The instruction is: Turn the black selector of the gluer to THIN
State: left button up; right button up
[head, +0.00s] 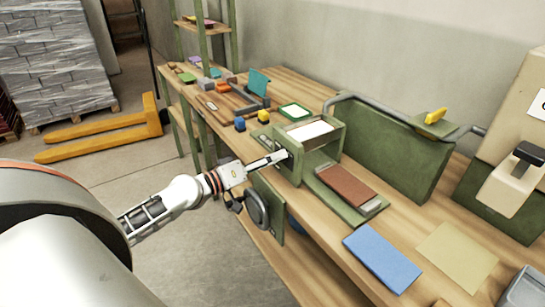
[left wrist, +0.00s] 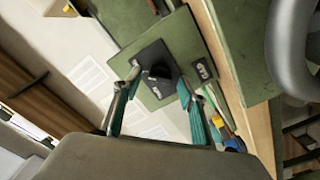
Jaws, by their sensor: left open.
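The gluer (head: 322,143) is a green open box on the wooden bench, with white in its top. In the left wrist view, its black selector (left wrist: 157,72) sits on a dark square plate on the green face. Small labels, too small to read surely, are by it. My left gripper (head: 282,156) is at the gluer's near side. In the left wrist view the open gripper (left wrist: 160,90) has one finger on each side of the selector; I cannot tell if they touch it. In the head view the gripper hides the selector. My right gripper is not in view.
A brown pad (head: 345,186) lies on a green tray beside the gluer. A blue sheet (head: 383,257) and a tan sheet (head: 458,258) lie nearer on the bench. A black handwheel (head: 257,207) is below the gripper. A tall green panel (head: 395,150) stands behind.

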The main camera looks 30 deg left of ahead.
pick_arm(q)
jog(key=c, duration=1.1)
jog(key=n+b, duration=0.1)
jog(key=n, duration=0.2)
jog(key=shift+f, duration=0.1)
jog(key=n, duration=0.3)
jog(key=shift+w+n, duration=0.1)
jog(key=shift+n, duration=0.3)
jog(key=n, duration=0.5)
jog(key=shift+b, duration=0.3)
jog(key=n, duration=0.6)
jog(key=shift+f, duration=0.1)
